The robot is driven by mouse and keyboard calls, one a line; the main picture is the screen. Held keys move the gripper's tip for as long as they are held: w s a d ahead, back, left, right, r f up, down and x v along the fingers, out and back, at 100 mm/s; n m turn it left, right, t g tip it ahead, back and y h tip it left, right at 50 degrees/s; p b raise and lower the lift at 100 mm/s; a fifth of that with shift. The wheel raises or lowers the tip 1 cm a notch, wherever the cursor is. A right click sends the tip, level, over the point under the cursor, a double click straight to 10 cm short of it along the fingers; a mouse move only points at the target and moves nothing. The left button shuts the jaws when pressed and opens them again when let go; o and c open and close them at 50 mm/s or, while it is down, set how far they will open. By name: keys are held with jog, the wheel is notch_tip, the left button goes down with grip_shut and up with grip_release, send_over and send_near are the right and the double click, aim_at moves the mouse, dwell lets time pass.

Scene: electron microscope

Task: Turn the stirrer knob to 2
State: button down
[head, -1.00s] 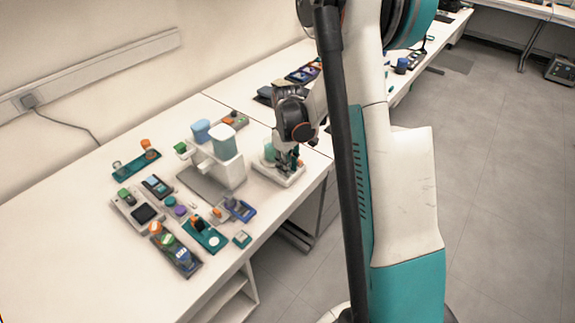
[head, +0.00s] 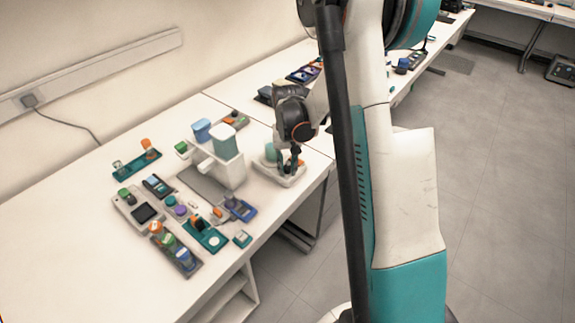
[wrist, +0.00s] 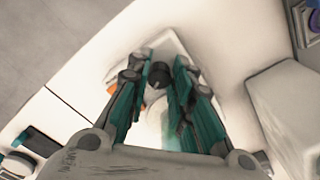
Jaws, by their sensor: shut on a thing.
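The stirrer is a white device (head: 290,181) near the front edge of the bench, with a pale teal vessel (head: 270,152) on it. In the wrist view its dark round knob (wrist: 158,73) sits between the fingertips of my gripper (wrist: 157,78). The teal-padded fingers are shut on the knob from both sides. My gripper also shows in the head view (head: 287,168), pointing down over the stirrer. An orange part (wrist: 112,89) shows beside the left finger. I cannot read any number at the knob.
A white stand (head: 222,165) with blue and teal containers is left of the stirrer. Several small devices and trays, including a teal tray (head: 205,236), cover the middle of the bench (head: 70,225). The bench's left part is clear.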

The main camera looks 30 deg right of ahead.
aim_at(287, 168)
jog(key=shift+m, duration=0.4)
jog(key=c, duration=1.7)
grip_release()
notch_tip(287, 168, up, 12)
